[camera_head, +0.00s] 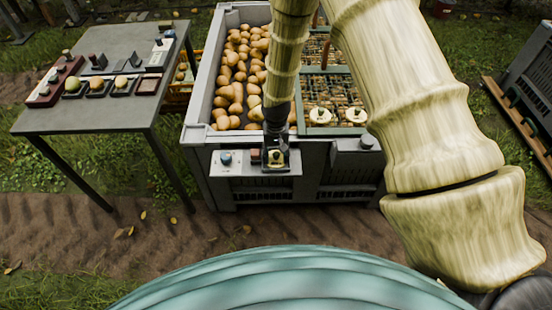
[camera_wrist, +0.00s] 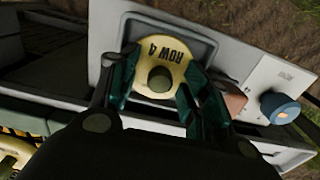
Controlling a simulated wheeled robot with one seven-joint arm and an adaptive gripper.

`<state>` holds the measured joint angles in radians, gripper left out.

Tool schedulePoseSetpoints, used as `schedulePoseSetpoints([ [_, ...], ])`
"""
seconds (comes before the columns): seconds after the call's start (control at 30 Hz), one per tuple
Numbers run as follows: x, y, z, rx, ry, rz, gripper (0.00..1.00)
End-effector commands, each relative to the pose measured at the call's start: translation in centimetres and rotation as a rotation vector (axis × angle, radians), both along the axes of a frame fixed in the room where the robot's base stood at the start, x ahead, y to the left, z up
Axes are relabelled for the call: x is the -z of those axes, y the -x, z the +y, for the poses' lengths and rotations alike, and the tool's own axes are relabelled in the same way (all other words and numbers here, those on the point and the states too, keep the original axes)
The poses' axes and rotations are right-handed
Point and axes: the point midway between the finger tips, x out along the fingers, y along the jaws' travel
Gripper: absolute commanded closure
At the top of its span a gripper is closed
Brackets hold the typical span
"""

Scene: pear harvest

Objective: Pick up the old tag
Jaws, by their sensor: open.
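A round yellow tag marked "ROW 4" (camera_wrist: 150,52), with a dark knob at its centre, lies in a grey square holder (camera_wrist: 193,42) on the crate's front ledge. I take it to be the old tag. My gripper (camera_wrist: 158,82) is open over it, with one dark green finger on each side of the knob. I cannot tell whether the fingers touch the knob. In the head view my gripper (camera_head: 276,148) is low over the ledge and mostly covers the tag.
A blue knob (camera_wrist: 280,108) and a brown block (camera_wrist: 234,99) sit to the right of the holder in the wrist view. The crate (camera_head: 196,100) holds many pears. Two pale discs (camera_head: 320,116) (camera_head: 355,115) lie on its right half. A grey table (camera_head: 100,118) stands left.

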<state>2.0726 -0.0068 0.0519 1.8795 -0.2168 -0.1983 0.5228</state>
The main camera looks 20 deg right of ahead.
Motion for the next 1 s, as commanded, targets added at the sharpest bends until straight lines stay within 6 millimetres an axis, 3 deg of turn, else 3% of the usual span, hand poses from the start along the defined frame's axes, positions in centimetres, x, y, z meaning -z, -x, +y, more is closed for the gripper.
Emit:
schedulePoseSetpoints([
  [0.23,0.1,0.0,0.0,0.000,0.000,0.000,0.53],
  [0.5,0.1,0.0,0.0,0.001,0.000,0.000,1.00],
  [1.0,-0.9,-0.1,0.0,0.002,0.000,-0.002,1.00],
])
